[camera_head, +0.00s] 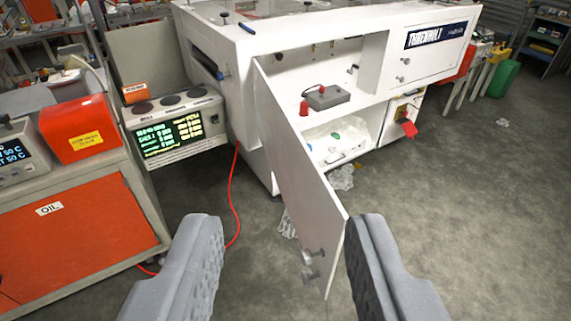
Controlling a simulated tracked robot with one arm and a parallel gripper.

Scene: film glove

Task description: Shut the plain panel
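The plain panel (292,158) is a white door hinged at its left edge on a white cabinet (300,28). It stands swung open, out toward me. Small metal knobs (310,264) sit near its free lower end. My gripper (278,235) is open, its two grey fingers wide apart in the foreground. The door's free end lies between the fingers in the picture, close to the right finger. I cannot tell whether that finger touches it.
Inside the cabinet stands a grey box (326,97) with a red cap beside it. A labelled panel (431,47) at right is closed. An orange cabinet (75,225) and a device with green displays (172,125) stand left. A red cable (232,195) hangs to the floor.

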